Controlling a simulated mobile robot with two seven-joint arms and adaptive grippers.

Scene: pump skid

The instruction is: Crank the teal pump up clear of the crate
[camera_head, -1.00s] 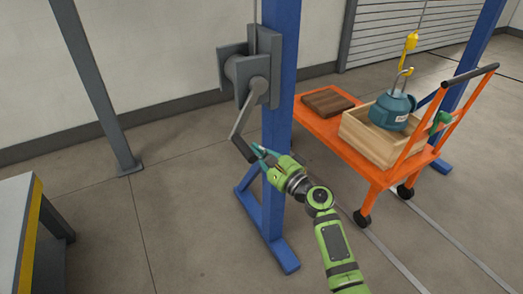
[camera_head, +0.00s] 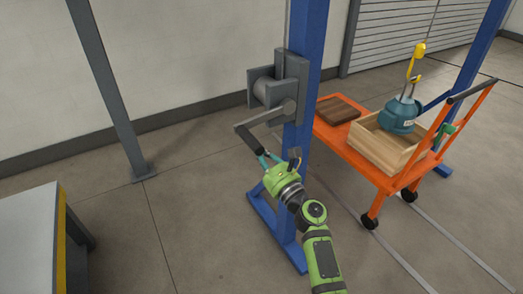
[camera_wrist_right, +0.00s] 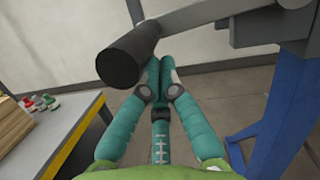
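The teal pump (camera_head: 397,115) sits within the wooden crate (camera_head: 374,150), its body showing above the rim; its underside is hidden. A yellow hook block (camera_head: 419,50) is above its lifting eye. The grey winch (camera_head: 281,87) is on the blue post, with its crank arm (camera_head: 266,117) pointing left and slightly down. My right gripper (camera_head: 265,157) is at the dark crank handle (camera_head: 250,140). In the right wrist view its teal fingers (camera_wrist_right: 160,70) are close together, just below and beside the handle (camera_wrist_right: 125,55), apparently touching it. My left gripper is out of view.
The crate stands on an orange cart (camera_head: 350,150) with a brown board (camera_head: 337,109) at its far end. A blue post (camera_head: 303,60) stands beside my right arm. A table (camera_head: 30,235) is at the left. Floor between table and post is clear.

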